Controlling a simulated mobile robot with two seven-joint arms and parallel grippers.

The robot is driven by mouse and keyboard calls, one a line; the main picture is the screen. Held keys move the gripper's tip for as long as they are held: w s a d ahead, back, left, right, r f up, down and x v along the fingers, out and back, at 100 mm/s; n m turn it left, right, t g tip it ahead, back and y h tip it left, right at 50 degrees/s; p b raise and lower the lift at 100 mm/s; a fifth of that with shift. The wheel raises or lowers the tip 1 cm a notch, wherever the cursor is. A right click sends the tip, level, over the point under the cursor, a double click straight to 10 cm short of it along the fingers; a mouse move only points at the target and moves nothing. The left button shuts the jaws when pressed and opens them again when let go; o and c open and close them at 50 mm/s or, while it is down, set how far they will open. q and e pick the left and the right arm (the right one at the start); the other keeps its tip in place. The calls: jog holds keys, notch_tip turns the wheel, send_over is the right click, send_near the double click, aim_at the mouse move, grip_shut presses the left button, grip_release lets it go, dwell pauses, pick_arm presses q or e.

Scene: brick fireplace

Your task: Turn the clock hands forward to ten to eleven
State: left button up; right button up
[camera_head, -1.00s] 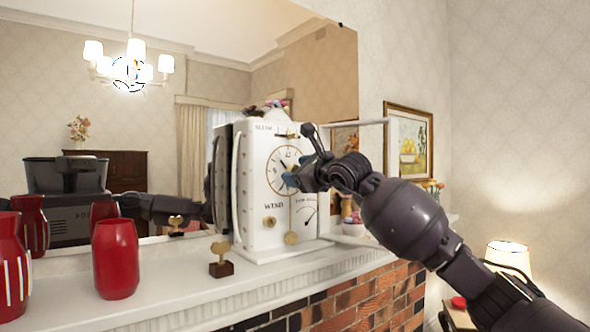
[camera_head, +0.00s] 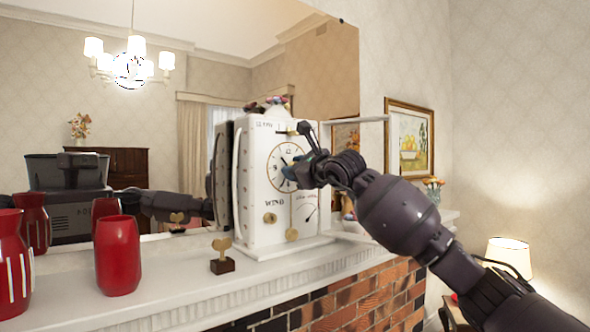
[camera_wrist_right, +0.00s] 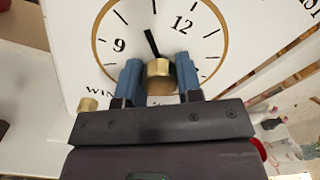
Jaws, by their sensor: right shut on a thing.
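A white clock (camera_head: 252,218) stands upright on the mantel, with a round, gold-ringed dial (camera_head: 270,178). In the right wrist view the dial's upper part shows, with the numbers 9 and 12. One black hand (camera_wrist_right: 151,43) points between them; the other hand is not clear there. My right gripper (camera_head: 297,174) is at the dial's middle. In the right wrist view its blue fingertips are shut on the brass knob (camera_wrist_right: 160,72) in front of the dial, one on each side. They hide the dial's lower part. My left gripper is not in view directly.
The clock's white-framed door (camera_head: 387,190) stands open on the right. A brass winding knob (camera_head: 270,218) is below the dial. Left on the mantel (camera_head: 190,290) are a small heart-topped trophy (camera_head: 222,256) and a red vase (camera_head: 117,257). A mirror (camera_head: 230,80) is behind.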

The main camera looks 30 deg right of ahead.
jog(key=shift+f+m+b, duration=0.15)
jog(key=shift+m+b, duration=0.6)
jog(key=shift+m, duration=0.75)
jog(key=shift+m+b, duration=0.3)
jog(key=shift+m, duration=0.9)
jog(key=o, duration=0.9)
jog(key=shift+o, duration=0.2)
jog(key=s+b, duration=0.1)
jog(key=s, duration=0.9)
jog(key=shift+s+d, duration=0.4)
jog(key=shift+d, duration=0.05)
